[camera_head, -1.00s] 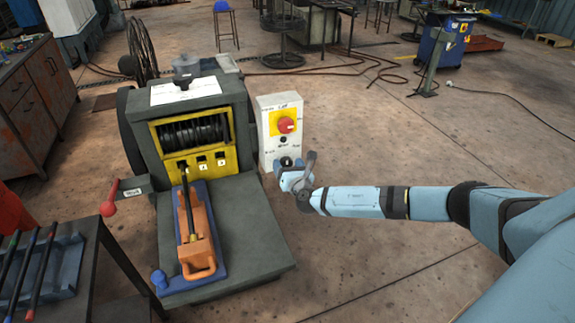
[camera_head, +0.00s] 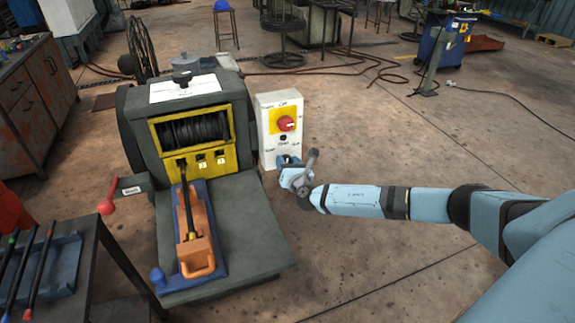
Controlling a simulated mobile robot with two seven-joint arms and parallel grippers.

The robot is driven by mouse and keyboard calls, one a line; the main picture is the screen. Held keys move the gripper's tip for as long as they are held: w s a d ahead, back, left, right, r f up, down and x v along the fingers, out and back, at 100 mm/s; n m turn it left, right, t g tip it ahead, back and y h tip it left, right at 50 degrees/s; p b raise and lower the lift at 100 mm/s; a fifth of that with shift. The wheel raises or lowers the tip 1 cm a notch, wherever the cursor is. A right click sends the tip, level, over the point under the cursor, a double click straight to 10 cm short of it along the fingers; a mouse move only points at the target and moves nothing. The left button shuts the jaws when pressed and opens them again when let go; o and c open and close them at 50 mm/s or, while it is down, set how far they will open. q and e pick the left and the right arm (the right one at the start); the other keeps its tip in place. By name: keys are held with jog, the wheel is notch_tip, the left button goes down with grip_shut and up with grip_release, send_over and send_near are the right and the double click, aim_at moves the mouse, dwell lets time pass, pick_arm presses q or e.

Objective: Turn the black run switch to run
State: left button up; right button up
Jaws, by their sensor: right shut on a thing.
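The white control box (camera_head: 268,142) stands just right of the capstan machine. It has a red knob (camera_head: 286,123) on a yellow plate, a small black button (camera_head: 283,138) below it, and the black run switch low on its face. My right gripper (camera_head: 286,164) is at the bottom of the box, shut on the run switch, which it almost wholly hides. The switch's setting cannot be told. My left gripper is not in view.
The machine has a yellow-framed black drum (camera_head: 194,131) and a red-knobbed lever (camera_head: 107,208) at its left. An orange and blue tool (camera_head: 197,250) lies on its front deck. The floor (camera_head: 400,150) to the right is open.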

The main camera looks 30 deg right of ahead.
pick_arm(q)
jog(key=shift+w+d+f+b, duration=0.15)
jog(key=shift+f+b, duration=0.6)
jog(key=shift+b, duration=0.55)
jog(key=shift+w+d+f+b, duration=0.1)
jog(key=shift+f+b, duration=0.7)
jog(key=shift+b, duration=0.5)
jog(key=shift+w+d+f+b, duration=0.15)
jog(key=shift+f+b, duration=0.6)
jog(key=shift+b, duration=0.55)
pick_arm(e)
jog(key=shift+f+m, duration=0.2)
jog(key=shift+m, duration=4.3)
jog(key=o, duration=0.9)
jog(key=shift+d, duration=0.1)
jog(key=shift+s, duration=0.1)
jog(key=v, duration=1.3)
jog(key=shift+s+a+r, duration=0.15)
jog(key=shift+s+a, duration=0.05)
jog(key=shift+s, duration=0.15)
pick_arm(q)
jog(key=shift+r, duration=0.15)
